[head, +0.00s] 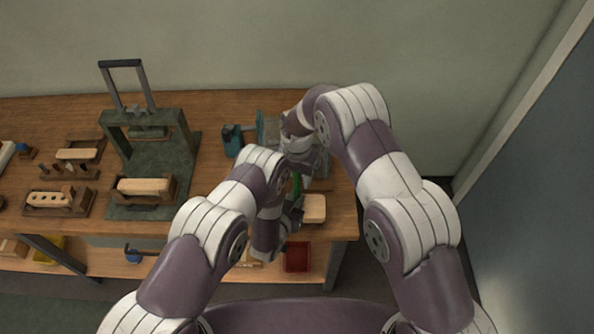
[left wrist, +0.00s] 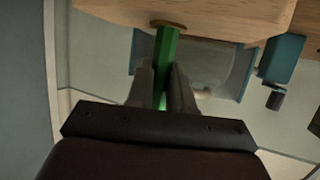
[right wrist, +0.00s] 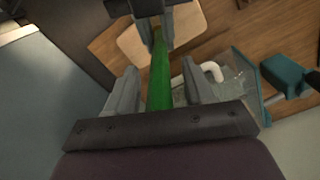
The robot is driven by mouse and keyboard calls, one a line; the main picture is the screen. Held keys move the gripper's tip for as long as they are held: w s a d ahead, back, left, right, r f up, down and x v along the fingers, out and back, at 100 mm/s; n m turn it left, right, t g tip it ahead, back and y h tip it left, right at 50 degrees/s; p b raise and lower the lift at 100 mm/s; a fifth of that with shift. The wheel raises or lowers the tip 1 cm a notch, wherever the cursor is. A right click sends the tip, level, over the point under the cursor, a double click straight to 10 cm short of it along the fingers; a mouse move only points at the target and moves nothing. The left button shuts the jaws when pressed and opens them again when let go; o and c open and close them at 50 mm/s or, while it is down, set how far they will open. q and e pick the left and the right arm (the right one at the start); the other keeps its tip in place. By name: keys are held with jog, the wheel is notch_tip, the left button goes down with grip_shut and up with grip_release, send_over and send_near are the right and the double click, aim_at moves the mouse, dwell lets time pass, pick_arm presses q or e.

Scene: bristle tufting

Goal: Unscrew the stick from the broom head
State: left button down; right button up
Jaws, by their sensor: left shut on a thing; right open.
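The broom head, a pale wooden block (head: 314,209), is near the table's right front edge. It fills the top of the left wrist view (left wrist: 190,16), with the green stick (left wrist: 166,48) in its round hole. My left gripper (left wrist: 162,78) is shut on the green stick close to the block. In the right wrist view the green stick (right wrist: 160,75) runs from my left gripper (right wrist: 150,20) toward me, between the spread fingers of my right gripper (right wrist: 161,78), which is open. In the head view my arms hide most of the stick (head: 297,187).
A teal device (head: 233,140) and a clear-sided box (right wrist: 232,78) stand close by. A dark green press (head: 150,125) and wooden blocks in holders (head: 145,188) fill the left of the table. A red bin (head: 297,258) sits on the lower shelf. A wall closes the right side.

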grip_shut()
jog(key=n, duration=0.4)
dwell(0.9)
jog(key=shift+c, duration=0.3)
grip_release()
